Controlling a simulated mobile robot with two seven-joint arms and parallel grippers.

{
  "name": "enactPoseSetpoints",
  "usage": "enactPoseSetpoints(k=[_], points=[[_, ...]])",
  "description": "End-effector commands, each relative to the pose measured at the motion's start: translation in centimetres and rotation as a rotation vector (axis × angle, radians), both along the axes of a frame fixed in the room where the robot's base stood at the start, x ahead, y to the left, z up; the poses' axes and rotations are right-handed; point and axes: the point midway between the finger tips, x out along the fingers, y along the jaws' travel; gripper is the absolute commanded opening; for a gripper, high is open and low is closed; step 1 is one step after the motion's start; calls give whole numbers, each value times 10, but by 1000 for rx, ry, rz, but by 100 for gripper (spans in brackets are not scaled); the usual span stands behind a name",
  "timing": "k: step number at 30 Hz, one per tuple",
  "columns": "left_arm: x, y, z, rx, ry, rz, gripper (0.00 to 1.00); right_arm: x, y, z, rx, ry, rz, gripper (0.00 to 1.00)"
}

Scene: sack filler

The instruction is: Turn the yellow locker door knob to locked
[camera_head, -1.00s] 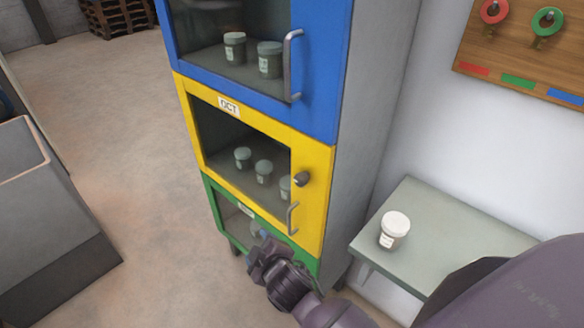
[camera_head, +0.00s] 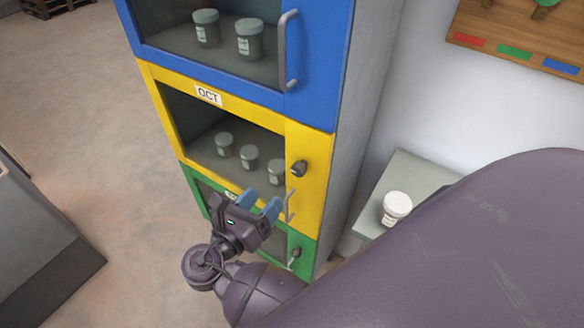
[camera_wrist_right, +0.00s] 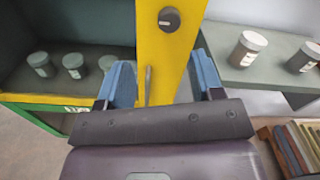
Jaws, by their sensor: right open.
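The yellow locker door (camera_head: 312,185) is the middle door of the stacked locker and looks shut, with an "OCT" label. Its dark round knob (camera_head: 298,169) sits on the right-hand strip, above a metal handle (camera_head: 290,206). My right gripper (camera_head: 262,199) is open and empty in front of the lower part of the yellow door, below and left of the knob. In the right wrist view the knob (camera_wrist_right: 169,19) shows ahead at the top, above and between the blue fingertips, with a small mark on its face. My left gripper is not in view.
The blue door (camera_head: 318,75) is above and the green door (camera_head: 301,243) below. A side table (camera_head: 405,172) with a white jar (camera_head: 396,207) stands to the right of the locker. A wooden tag board (camera_head: 500,40) hangs on the wall. Open floor lies to the left.

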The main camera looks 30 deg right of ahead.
Motion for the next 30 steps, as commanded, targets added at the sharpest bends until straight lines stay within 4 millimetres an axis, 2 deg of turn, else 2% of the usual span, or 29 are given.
enactPoseSetpoints(k=[4, 11, 24, 30], points=[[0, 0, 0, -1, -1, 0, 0, -7, -3, 0, -46, 124, -44, 61], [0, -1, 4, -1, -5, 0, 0, -4, -11, 0, -62, 169, -44, 61], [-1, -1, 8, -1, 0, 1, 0, 20, -77, 0, -63, 167, -43, 61], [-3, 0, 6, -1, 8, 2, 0, 27, -97, 0, -61, 167, -43, 61]])
